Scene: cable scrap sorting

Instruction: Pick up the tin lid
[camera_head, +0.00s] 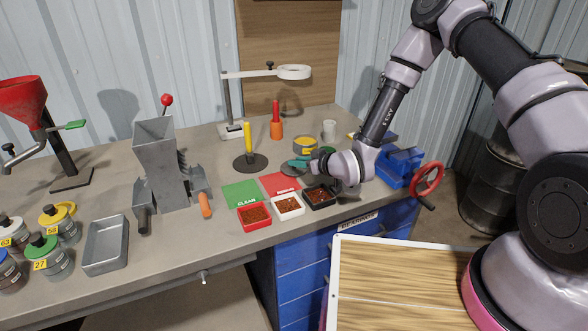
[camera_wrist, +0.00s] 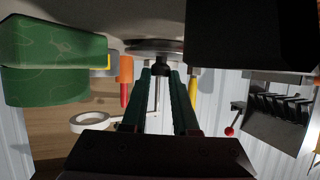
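The tin lid (camera_wrist: 150,45) is a flat grey disc with a small black knob. In the head view the lid (camera_head: 290,170) lies on the bench behind the red mat, partly covered by my fingers. My gripper (camera_head: 299,163) reaches in from the right, low over the lid, with teal fingers pointing left. In the wrist view, which is upside down, my gripper (camera_wrist: 160,72) has its two fingertips on either side of the knob. A narrow gap seems to show beside the knob. The lid looks level.
A yellow-labelled tin (camera_head: 305,146) stands just behind the lid. Green (camera_head: 241,194) and red (camera_head: 279,184) mats and small scrap trays (camera_head: 289,205) lie in front. A yellow rod on a dark base (camera_head: 249,150) stands left. A ring lamp (camera_head: 294,72) overhangs behind.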

